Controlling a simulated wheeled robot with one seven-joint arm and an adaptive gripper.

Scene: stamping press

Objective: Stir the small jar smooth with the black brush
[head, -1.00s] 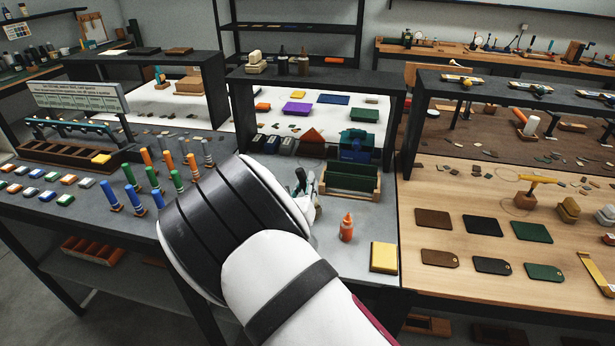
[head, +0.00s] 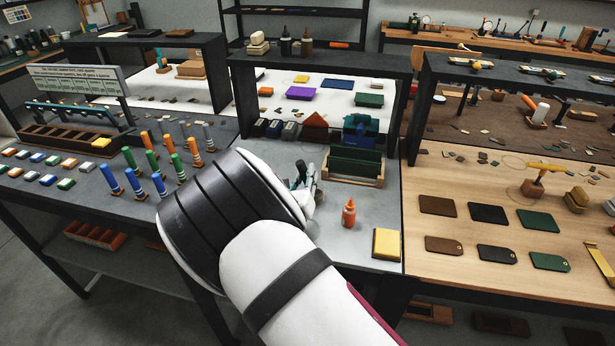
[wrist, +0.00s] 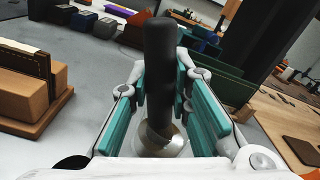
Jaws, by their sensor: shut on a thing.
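My gripper (wrist: 160,100) is shut on the black brush (wrist: 160,60), with a teal pad on each side of its thick black handle. In the wrist view the brush stands roughly upright, and a silvery band shows at its lower end. A pale round shape (wrist: 172,147) sits around that lower end. It may be the small jar, but it is mostly hidden by the brush and fingers, and I cannot tell if the tip is inside. In the head view my gripper (head: 305,185) is largely behind my arm, above the grey bench. The bristles and jar contents are hidden.
An orange bottle (head: 349,213) and a yellow block (head: 387,243) stand right of my gripper. A green rack in a wooden tray (head: 354,178) is behind them. Blue, green and orange upright sticks (head: 151,160) stand left of my arm. Bare bench lies around the bottle.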

